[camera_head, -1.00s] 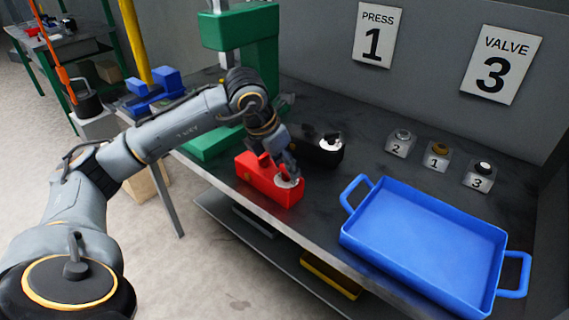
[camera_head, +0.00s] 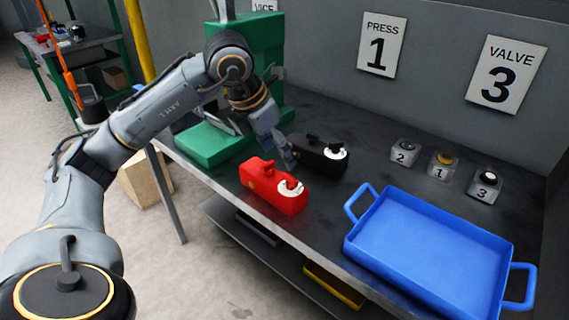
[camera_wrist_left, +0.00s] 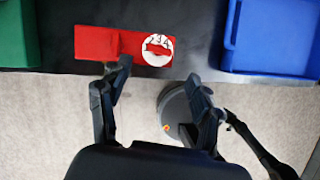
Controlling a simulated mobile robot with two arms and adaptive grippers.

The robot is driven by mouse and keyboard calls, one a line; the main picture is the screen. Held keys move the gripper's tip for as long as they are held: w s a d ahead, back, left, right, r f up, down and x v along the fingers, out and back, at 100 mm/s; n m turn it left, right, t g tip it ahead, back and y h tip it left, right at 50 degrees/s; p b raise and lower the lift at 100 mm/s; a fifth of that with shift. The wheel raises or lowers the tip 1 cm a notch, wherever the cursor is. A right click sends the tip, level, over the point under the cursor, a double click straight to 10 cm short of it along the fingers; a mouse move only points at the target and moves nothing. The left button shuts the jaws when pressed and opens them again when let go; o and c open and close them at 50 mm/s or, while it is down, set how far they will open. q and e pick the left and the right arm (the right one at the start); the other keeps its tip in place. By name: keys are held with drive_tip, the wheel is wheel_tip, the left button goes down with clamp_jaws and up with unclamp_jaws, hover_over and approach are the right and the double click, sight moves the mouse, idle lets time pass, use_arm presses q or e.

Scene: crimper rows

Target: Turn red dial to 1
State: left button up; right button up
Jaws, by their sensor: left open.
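The red box (camera_head: 262,186) lies on the dark bench near its front edge. On its right end is a white dial disc with a red knob (camera_head: 291,187). In the left wrist view the red box (camera_wrist_left: 97,42) lies ahead, its dial (camera_wrist_left: 157,50) showing small dark numerals, with 2, 3 and 4 seeming to show along the upper edge. Which number the knob points to I cannot tell. My left gripper (camera_head: 287,160) is above and behind the red box, apart from the dial. In the left wrist view my left gripper (camera_wrist_left: 158,74) is open and empty, fingers spread. My right gripper is out of view.
A black box (camera_head: 318,160) with a similar white dial stands just behind the red one. A blue tray (camera_head: 352,250) lies to the right. Numbered buttons (camera_head: 440,172) stand behind it. A green press (camera_head: 210,145) is at the left.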

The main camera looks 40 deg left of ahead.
use_arm(q)
drive_tip(key=shift+v, duration=1.65)
